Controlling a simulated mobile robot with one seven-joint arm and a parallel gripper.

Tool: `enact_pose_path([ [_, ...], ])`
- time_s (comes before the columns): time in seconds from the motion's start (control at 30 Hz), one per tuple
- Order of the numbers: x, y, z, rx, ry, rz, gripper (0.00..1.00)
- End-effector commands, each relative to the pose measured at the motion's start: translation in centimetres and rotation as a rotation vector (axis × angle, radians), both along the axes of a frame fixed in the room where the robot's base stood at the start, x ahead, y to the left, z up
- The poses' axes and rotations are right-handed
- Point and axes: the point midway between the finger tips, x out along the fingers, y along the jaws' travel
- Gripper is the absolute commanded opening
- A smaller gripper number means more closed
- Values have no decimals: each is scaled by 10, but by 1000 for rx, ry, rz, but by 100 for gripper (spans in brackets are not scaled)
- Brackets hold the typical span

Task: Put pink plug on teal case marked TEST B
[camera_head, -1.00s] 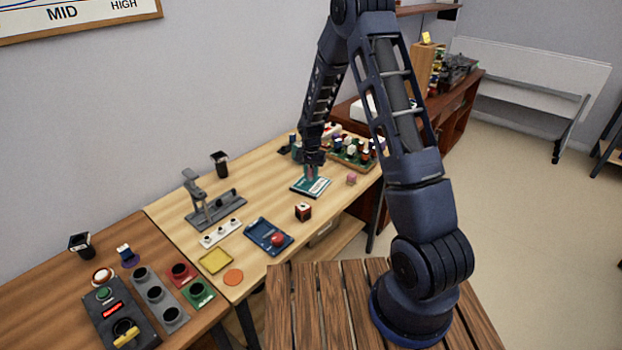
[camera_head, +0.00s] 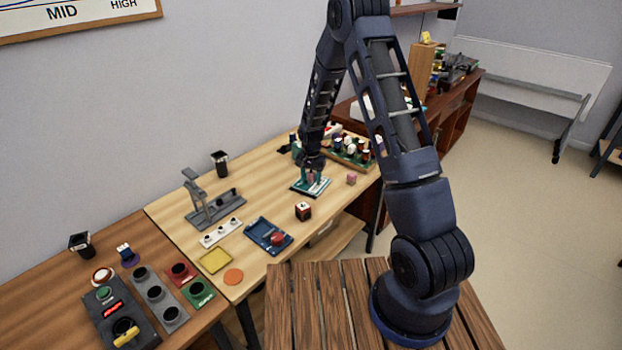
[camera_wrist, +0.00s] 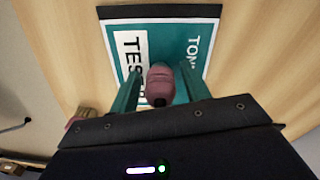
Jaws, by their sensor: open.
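The teal case (camera_wrist: 155,38) lies flat on the light wooden table, with a white label reading "TES", the rest hidden, and other lettering partly covered. It also shows in the head view (camera_head: 322,188) beneath my gripper (camera_head: 312,180). The pink plug (camera_wrist: 161,80) is over the case, between the two teal fingers of my gripper (camera_wrist: 160,88) in the wrist view. The fingers are open, one on each side of it. The plug's lower end is hidden, so I cannot tell whether it touches the case.
A green tray (camera_head: 352,160) of small parts is behind. A dark red-and-white cube (camera_head: 303,212), a blue tray (camera_head: 262,240) and a grey stand (camera_head: 215,208) are nearer or left. Bare table surrounds the case.

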Motion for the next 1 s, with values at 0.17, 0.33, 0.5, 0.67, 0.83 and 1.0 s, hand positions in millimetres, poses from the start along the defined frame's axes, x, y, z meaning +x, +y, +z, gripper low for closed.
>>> enact_pose_path([
  [0.17,1,0,14,0,-2,0,47],
  [0.33,1,0,44,2,-4,-1,47],
  [0.5,1,0,76,1,-4,0,47],
  [0.67,1,0,101,1,-3,0,47],
  [0.83,0,0,117,1,-1,0,47],
  [1.0,0,0,123,0,0,0,47],
])
